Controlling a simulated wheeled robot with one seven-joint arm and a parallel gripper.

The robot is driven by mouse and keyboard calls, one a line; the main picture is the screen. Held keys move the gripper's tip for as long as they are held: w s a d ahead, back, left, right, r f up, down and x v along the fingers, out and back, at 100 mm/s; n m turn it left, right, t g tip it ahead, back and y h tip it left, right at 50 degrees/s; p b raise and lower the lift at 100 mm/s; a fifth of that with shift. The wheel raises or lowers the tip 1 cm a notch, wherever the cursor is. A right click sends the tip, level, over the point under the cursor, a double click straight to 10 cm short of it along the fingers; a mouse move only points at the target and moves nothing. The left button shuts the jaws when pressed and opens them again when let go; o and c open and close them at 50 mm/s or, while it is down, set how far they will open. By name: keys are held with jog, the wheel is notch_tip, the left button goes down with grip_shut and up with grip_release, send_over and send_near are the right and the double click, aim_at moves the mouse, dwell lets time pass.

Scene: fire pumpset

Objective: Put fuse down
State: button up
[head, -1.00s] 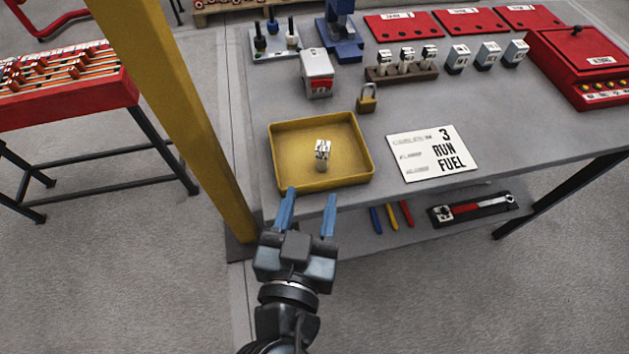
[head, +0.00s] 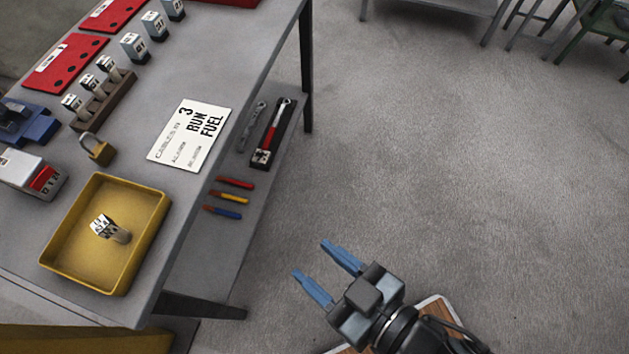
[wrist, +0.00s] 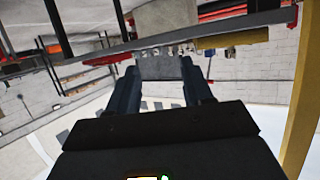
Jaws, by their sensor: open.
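The fuse (head: 110,228), a small pale block with a dark-marked white label, lies in the yellow tray (head: 148,190) on the grey workbench in the head view. My gripper (head: 328,272) is at the lower middle of the head view, out over the floor to the right of the bench. Its blue fingers are apart with nothing between them. The fingers also show in the wrist view (wrist: 158,78), empty; the fuse cannot be made out there.
A card reading "3 RUN FUEL" (head: 192,133) and a brass padlock (head: 97,149) lie near the tray. A rack of fuse-like blocks (head: 104,100) stands behind. Open floor (head: 430,150) is at right.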

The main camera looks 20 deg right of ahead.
jog(key=s+d+r+m+h, duration=0.2)
jog(key=s+d+r, duration=0.2)
jog(key=s+d, duration=0.2)
jog(key=s+d+r+m+t+h, duration=0.1)
jog(key=s+d+r+m+h, duration=0.1)
jog(key=s+d+r, duration=0.3)
jog(key=d+h, duration=0.1)
jog(key=d, duration=0.3)
jog(key=shift+s+t, duration=0.3)
jog(key=shift+s, duration=0.05)
jog(key=shift+r, duration=0.1)
